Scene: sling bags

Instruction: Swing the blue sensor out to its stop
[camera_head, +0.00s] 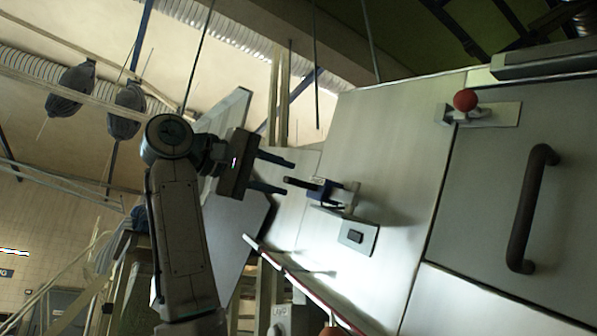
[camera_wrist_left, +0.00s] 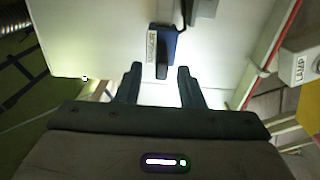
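The blue sensor (camera_head: 324,192) sits on a grey bracket (camera_head: 345,196) on the pale cabinet panel, left of the middle of that panel. A short dark stub sticks out of it towards my left gripper. In the left wrist view the sensor (camera_wrist_left: 171,44) is straight ahead, with a small label plate (camera_wrist_left: 152,46) beside it. My left gripper (camera_head: 289,177) is open, its two fingers pointing at the sensor. The left wrist view shows the gripper (camera_wrist_left: 160,70) with the stub's end in line with the gap; whether it lies between the fingers I cannot tell. My right gripper is not in view.
A red ball knob (camera_head: 465,100) on a plate and a dark handle (camera_head: 531,208) are on the cabinet to the right. A small plate with a dark button (camera_head: 356,237) is below the sensor. A red-edged ledge (camera_head: 300,283) runs lower down. A lamp box (camera_wrist_left: 299,65) stands at right.

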